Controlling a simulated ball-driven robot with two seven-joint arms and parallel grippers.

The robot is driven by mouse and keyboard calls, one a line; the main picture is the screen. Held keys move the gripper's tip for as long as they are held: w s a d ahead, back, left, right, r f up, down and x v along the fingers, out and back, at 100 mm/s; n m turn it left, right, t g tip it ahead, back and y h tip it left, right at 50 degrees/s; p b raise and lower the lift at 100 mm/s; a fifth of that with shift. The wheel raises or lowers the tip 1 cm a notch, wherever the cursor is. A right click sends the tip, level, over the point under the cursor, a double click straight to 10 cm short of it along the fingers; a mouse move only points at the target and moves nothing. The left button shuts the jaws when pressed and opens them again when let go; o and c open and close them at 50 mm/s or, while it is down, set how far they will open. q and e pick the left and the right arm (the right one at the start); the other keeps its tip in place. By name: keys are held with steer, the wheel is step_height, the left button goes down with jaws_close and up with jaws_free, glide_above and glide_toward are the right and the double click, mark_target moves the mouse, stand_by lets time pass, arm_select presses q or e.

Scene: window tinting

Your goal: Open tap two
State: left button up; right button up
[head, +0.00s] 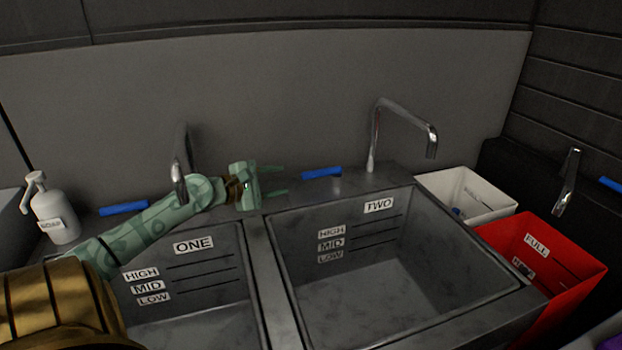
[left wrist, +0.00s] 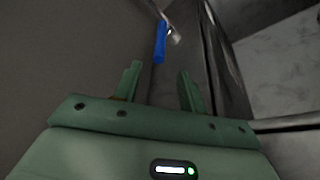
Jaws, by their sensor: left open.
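Tap two is the chrome spout (head: 403,112) behind the right basin, which bears the label TWO (head: 379,205). A blue handle (head: 322,173) lies on the ledge to the left of its base. In the left wrist view the blue handle (left wrist: 160,42) is ahead of the fingers, with a bit of chrome at its far end. My left gripper (head: 275,181) is open and empty, to the left of the blue handle and apart from it. Its two fingers (left wrist: 159,90) show in the left wrist view. My right gripper is not in view.
The basin labelled ONE (head: 194,244) is at left, with its tap (head: 180,160) behind my left arm and another blue handle (head: 124,208). A white bin (head: 466,194) and red bin (head: 541,275) stand right.

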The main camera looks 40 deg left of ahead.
mark_target(307, 175)
arm_select(q)
steer(key=b+x, duration=0.3)
steer(key=x, duration=0.7)
steer(key=shift+f, duration=0.15)
steer(key=shift+w+d+b, duration=0.1)
steer(key=shift+w+b, duration=0.25)
steer(key=shift+w, duration=0.15)
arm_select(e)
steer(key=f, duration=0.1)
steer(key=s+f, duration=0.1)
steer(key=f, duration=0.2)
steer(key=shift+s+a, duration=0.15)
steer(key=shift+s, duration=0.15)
